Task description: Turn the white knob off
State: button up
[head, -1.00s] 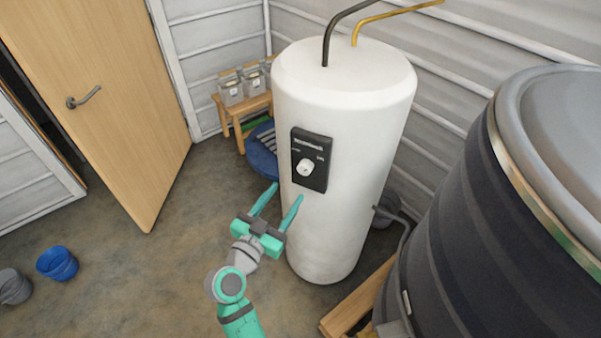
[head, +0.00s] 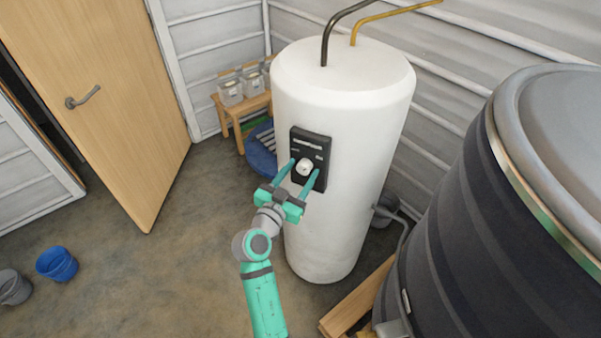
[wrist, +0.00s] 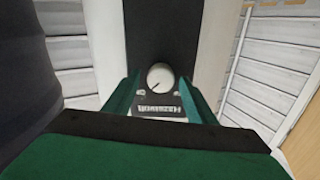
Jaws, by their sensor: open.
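The white knob (head: 304,167) sits on a black control panel (head: 312,143) on the front of a white cylindrical tank (head: 345,110). In the wrist view the knob (wrist: 160,77) shows a small dark pointer mark at its edge, with the panel's lettering below it. My gripper (head: 300,170) is open, with one teal finger on each side of the knob. In the wrist view the fingers (wrist: 160,95) also flank the knob, with a gap on both sides. I cannot tell whether either finger touches it.
A large dark barrel (head: 470,220) stands close on the right, with a wooden beam (head: 358,298) by its base. A wooden stool (head: 243,110) with jars is behind the tank on the left. A wooden door (head: 110,100) and blue bucket (head: 57,263) are at left. The left floor is mostly clear.

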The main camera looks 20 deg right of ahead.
jog(key=shift+c, duration=0.6)
jog(key=c, duration=0.9)
